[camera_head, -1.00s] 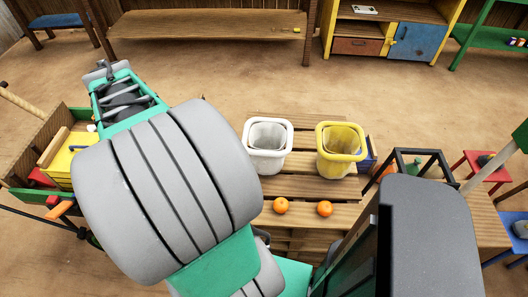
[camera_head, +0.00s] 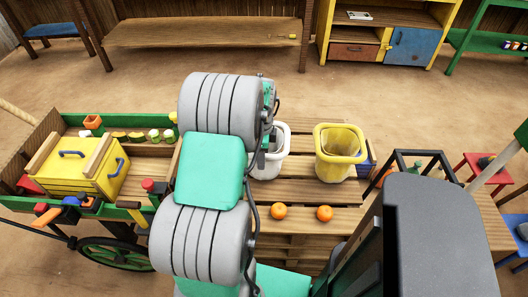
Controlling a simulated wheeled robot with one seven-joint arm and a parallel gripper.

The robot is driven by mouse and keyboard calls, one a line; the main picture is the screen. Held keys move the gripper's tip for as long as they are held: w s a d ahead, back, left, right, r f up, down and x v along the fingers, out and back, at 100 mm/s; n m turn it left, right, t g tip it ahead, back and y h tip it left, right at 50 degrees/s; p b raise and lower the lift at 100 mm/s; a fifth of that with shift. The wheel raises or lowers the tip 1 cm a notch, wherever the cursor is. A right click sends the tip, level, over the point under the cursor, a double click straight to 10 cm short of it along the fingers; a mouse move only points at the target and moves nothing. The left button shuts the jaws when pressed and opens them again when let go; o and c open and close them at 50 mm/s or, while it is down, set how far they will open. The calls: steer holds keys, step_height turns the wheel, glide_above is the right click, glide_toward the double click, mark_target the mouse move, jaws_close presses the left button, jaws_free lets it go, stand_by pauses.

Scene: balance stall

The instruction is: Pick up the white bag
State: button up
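The white bag (camera_head: 281,152) looks like an open-topped, bucket-shaped container. It stands upright on the slatted wooden pallet (camera_head: 300,190), left of a similar yellow bag (camera_head: 334,165). My arm covers the white bag's left part. The end of my arm hangs at the left edge of the white bag (camera_head: 262,150), mostly hidden behind my own links. Its fingers cannot be made out, so I cannot tell whether my gripper is open or shut, or whether it touches the bag.
Two oranges (camera_head: 279,212) (camera_head: 324,213) lie on the pallet in front of the bags. A cart (camera_head: 75,205) with a yellow box (camera_head: 80,170) stands at the left. A black frame (camera_head: 420,158) stands at the right. The floor behind the pallet is clear.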

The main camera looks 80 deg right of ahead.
steer(key=shift+c, duration=0.5)
jaws_close()
stand_by(0.9)
